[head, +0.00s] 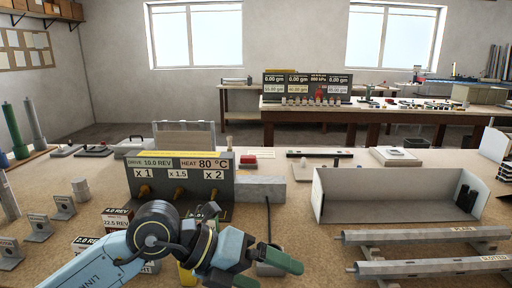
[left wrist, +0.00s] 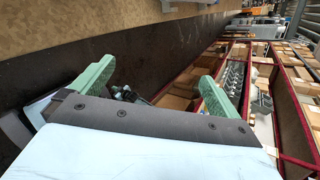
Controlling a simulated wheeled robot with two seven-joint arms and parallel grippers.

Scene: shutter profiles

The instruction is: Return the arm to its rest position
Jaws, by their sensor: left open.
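My left arm (head: 165,240) comes in from the lower left of the head view, over the front of the workbench. My left gripper (head: 262,272) has green fingers and points to the right, low in front of the control panel. In the left wrist view the gripper (left wrist: 158,86) shows its two green fingers wide apart with nothing between them. Beyond the fingers are the dark bench edge (left wrist: 135,50) and wooden boxes in red-edged shelving (left wrist: 255,85). My right gripper is in neither view.
A control panel (head: 180,164) reading 80 °C stands behind my arm. Small labelled boxes (head: 117,217) sit close beside the arm. A white open tray (head: 397,213) and metal profiles on stands (head: 430,265) lie to the right. Brackets (head: 39,227) stand at the left.

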